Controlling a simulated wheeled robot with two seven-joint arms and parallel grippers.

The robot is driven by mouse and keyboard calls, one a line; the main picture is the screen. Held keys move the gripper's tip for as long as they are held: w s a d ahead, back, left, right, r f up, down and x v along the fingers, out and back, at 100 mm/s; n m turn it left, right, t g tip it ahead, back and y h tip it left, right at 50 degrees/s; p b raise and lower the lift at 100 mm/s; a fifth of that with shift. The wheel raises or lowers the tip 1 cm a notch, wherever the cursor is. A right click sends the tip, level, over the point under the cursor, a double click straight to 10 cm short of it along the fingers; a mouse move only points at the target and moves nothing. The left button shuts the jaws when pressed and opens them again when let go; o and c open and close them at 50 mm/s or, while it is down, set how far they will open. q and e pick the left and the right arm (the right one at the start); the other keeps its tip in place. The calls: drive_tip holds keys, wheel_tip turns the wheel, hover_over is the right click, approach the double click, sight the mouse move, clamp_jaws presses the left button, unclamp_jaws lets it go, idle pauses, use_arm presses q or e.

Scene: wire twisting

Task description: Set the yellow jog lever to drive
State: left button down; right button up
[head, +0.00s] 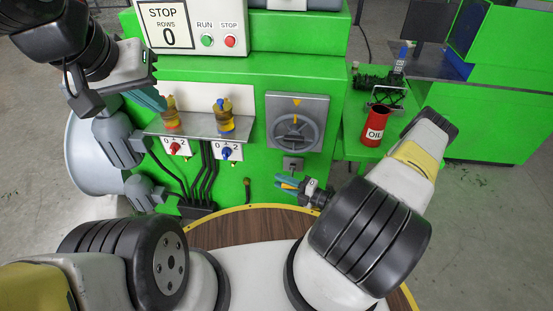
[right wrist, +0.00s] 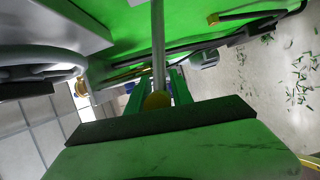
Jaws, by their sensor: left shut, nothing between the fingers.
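The yellow jog lever shows in the right wrist view as a metal rod ending in a yellow knob (right wrist: 157,101). My right gripper (right wrist: 159,90) has one green finger on each side of the knob; whether they press on it I cannot tell. In the head view my right gripper (head: 286,184) is low in front of the green machine, with a bit of yellow between its fingers. The rest of the lever is hidden there. My left gripper (head: 150,98) is shut and empty, by the left end of the metal shelf, near an amber bottle (head: 170,112).
The metal shelf (head: 195,126) also holds a second amber bottle (head: 226,116). Below it are a red knob (head: 175,148) and a blue knob (head: 226,152). A grey panel with a handwheel (head: 297,133) is above my right gripper. A red oil can (head: 375,126) stands to the right.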

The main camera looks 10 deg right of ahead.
drive_tip(key=shift+o, duration=1.1)
drive_tip(key=v, duration=0.8)
drive_tip(key=shift+f, duration=0.1)
